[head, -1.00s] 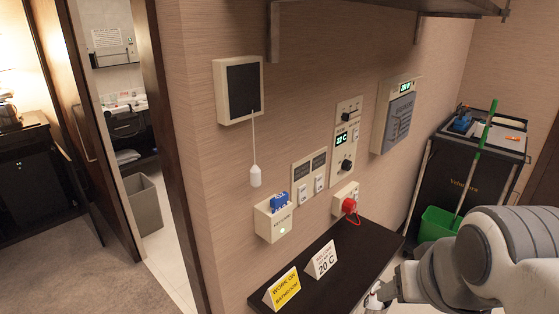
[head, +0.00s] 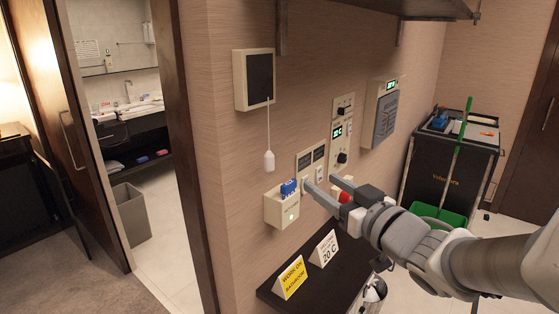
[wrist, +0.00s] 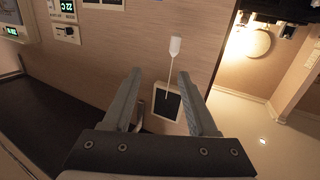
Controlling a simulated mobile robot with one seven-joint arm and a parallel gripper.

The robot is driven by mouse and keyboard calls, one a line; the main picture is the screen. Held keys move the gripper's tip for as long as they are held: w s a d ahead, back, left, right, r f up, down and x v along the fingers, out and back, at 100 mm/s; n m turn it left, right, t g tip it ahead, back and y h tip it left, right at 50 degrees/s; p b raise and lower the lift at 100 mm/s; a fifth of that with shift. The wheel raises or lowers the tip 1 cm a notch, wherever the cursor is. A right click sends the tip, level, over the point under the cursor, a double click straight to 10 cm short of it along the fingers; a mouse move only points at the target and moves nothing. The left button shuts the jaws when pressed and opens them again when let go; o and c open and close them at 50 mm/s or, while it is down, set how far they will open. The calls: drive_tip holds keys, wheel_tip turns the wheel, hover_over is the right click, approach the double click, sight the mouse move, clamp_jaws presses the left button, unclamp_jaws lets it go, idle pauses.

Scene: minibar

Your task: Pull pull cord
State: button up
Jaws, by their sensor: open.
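The pull cord (head: 268,161) hangs straight down from a cream box with a dark face (head: 255,79) on the wall, and ends in a white handle. My gripper (head: 321,184) is open and empty in the head view, right of the handle and a little lower, in front of the wall switches. The wrist view looks rotated: the white handle (wrist: 175,47) lies above the box (wrist: 167,103), between and beyond the open fingers (wrist: 161,80). The handle is apart from both fingers, as far as I can tell.
A card holder with a blue card (head: 282,206) is on the wall below the cord. A dark shelf with two signs (head: 272,291) juts out beneath. A cart (head: 452,175) stands at right.

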sight(272, 158)
drive_tip(key=shift+n+y, duration=0.4)
drive_tip(key=shift+y, duration=0.5)
drive_tip(key=p+x, duration=0.3)
drive_tip(key=x, duration=0.3)
drive_tip(key=a+p+x, duration=0.1)
drive_tip(key=p+x, duration=0.2)
drive_tip(key=x, duration=0.2)
drive_tip(key=s+p+x, duration=0.1)
drive_tip(key=p+x, duration=0.3)
drive_tip(key=x, duration=0.2)
drive_tip(key=shift+w+a+f, duration=0.25)
drive_tip(key=shift+a+f, duration=0.05)
drive_tip(key=shift+a, duration=0.2)
clamp_jaws()
